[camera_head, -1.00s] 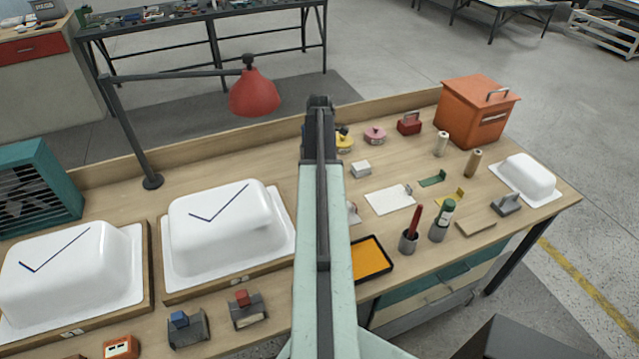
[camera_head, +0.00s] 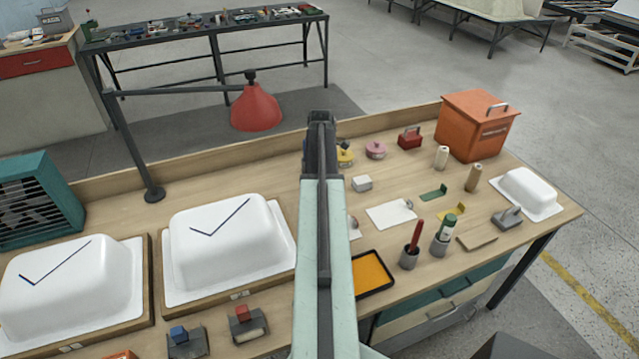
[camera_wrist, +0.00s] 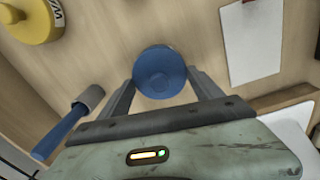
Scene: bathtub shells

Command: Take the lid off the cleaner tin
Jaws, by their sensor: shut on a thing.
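A round blue thing (camera_wrist: 160,72) shows between my gripper's fingers in the wrist view. It looks like a tin lid or its knob from above, with no label in sight. My gripper (camera_wrist: 160,88) is shut on its sides. I cannot tell whether it is lifted off or still seated on a tin. In the head view my own arm hides the gripper and most of what is under it; only a sliver of blue shows beside the arm's end.
A pink knobbed tin (camera_head: 376,150), a red handled block (camera_head: 410,138) and a white block (camera_head: 362,184) stand to the right. A red lamp (camera_head: 256,108) hangs to the left.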

